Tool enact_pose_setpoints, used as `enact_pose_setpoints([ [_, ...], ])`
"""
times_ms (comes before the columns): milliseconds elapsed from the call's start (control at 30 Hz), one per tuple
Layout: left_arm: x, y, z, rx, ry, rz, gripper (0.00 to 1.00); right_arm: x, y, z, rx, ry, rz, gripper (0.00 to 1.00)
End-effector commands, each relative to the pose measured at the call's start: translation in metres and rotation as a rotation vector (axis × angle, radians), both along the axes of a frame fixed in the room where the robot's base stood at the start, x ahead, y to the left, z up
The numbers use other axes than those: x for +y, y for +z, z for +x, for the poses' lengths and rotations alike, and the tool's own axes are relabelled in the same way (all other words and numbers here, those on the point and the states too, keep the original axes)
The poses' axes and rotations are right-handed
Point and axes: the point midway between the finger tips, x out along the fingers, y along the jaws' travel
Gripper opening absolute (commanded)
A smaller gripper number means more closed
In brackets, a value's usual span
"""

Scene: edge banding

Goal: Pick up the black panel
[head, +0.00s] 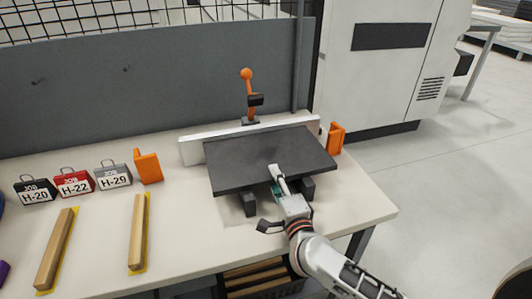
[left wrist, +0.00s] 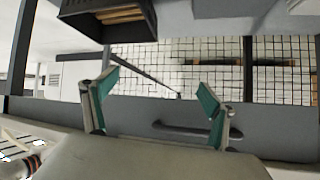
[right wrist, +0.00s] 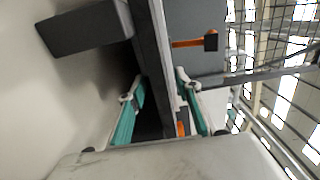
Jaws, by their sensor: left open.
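The black panel (head: 268,158) lies flat and slightly skewed on dark support blocks on the table. My right gripper (head: 276,180) is at the panel's front edge, one finger over its top and the other mostly hidden below. In the right wrist view the panel (right wrist: 158,60) runs edge-on between the fingers of the right gripper (right wrist: 160,85). I cannot tell whether both fingers press on it. My left gripper (left wrist: 160,88) is open and empty, in front of a grey surface and away from the panel; it is outside the head view.
A grey partition (head: 150,90) closes off the back.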

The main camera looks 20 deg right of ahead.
Motion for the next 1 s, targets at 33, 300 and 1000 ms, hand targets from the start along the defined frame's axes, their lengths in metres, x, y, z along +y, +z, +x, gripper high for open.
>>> enact_pose_setpoints([
  [33,0.001,-0.001,0.0,0.0,0.0,0.002,0.85,0.0,0.001,0.006,-0.002,-0.001,0.001,0.33],
  [300,0.0,-0.004,-0.002,0.004,-0.001,0.002,0.85,0.003,-0.001,0.036,-0.002,-0.002,0.001,0.33],
  [1000,0.0,-0.006,0.0,0.002,0.001,0.0,0.85,0.006,-0.002,0.07,-0.002,0.0,-0.001,0.0],
])
